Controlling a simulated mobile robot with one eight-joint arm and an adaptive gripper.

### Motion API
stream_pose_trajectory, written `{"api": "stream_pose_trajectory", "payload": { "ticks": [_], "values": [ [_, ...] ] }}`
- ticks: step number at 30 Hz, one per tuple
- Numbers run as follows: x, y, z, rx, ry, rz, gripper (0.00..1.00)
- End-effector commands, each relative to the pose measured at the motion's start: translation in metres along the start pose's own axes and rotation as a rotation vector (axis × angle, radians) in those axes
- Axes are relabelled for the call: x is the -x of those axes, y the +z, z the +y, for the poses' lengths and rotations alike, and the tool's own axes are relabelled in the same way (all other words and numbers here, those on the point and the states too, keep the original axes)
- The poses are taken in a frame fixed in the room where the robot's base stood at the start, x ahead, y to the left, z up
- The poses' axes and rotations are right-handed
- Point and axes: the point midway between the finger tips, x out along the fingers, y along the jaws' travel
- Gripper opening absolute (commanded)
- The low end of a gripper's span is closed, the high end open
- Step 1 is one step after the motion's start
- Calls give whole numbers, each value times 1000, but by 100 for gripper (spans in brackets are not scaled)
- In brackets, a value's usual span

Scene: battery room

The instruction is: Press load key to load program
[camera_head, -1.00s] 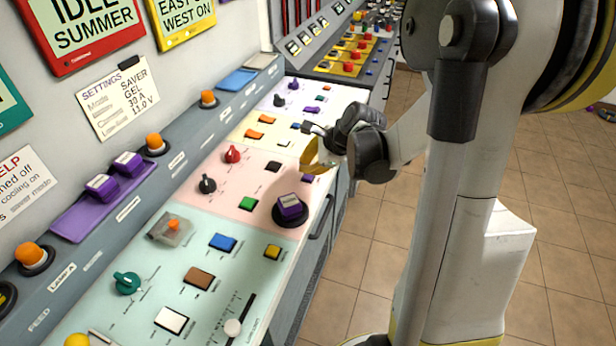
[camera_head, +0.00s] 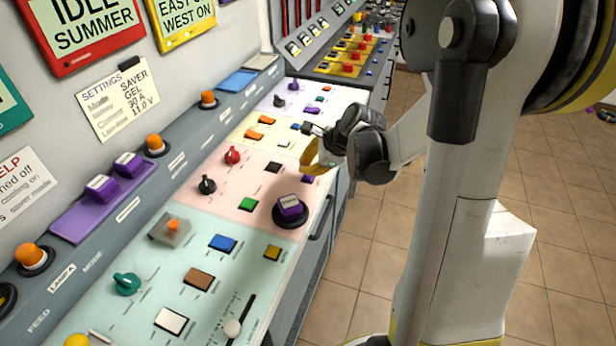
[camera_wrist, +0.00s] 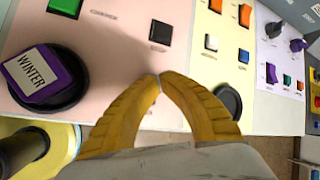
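My gripper (camera_wrist: 158,80) has yellow curved fingers whose tips meet, with nothing visible between them. In the head view, my gripper (camera_head: 312,166) is over the right side of the pink panel (camera_head: 236,186), close to a small purple key (camera_head: 310,178). The wrist view does not show that purple key; the fingers may hide it. A black key (camera_wrist: 160,32) on the pink panel is just beyond the fingertips, and a green key (camera_wrist: 66,5) is further left. Key labels are too small to read, so I cannot tell which is the load key.
A purple block marked WINTER (camera_wrist: 36,75) sits on a round black base left of the fingers. A yellow panel (camera_head: 262,132) with orange, white and blue keys lies beyond. The green panel (camera_head: 160,290) is nearer. A settings card (camera_head: 117,100) hangs on the wall.

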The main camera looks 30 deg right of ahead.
Motion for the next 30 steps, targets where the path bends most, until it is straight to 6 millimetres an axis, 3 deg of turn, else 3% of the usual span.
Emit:
{"api": "stream_pose_trajectory", "payload": {
  "ticks": [30],
  "values": [
    [-10, -6, 6, 0, 0, 0, 0]
  ]
}}
